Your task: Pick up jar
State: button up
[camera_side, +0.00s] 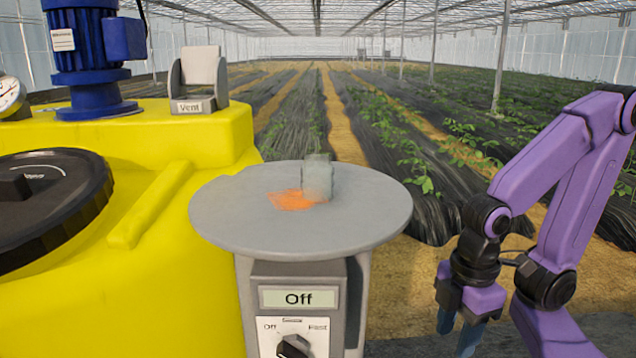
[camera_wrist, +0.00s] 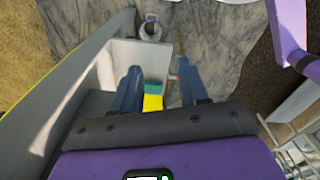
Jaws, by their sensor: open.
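A small, translucent grey object that looks like the jar (camera_side: 317,178) stands on the round grey tabletop (camera_side: 235,215), near its middle. An orange patch (camera_side: 291,200) lies beside it to the left. My gripper (camera_side: 457,338) hangs to the right of the tabletop and lower than it, apart from the jar. Its blue fingers also show in the wrist view (camera_wrist: 158,72), spread apart with nothing held between them. I cannot make out the jar for sure in the wrist view.
A yellow tank (camera_side: 160,290) with a black lid (camera_side: 60,205) and a blue motor (camera_side: 85,50) fills the left. A control box with a knob (camera_side: 292,345) reads Off below the tabletop. In the wrist view a pale box-like part (camera_wrist: 130,58) and a grey ring (camera_wrist: 150,30) lie ahead.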

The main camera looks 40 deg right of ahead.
jog(key=shift+o, duration=0.3)
jog(key=o, duration=0.7)
jog(key=shift+o, duration=0.2)
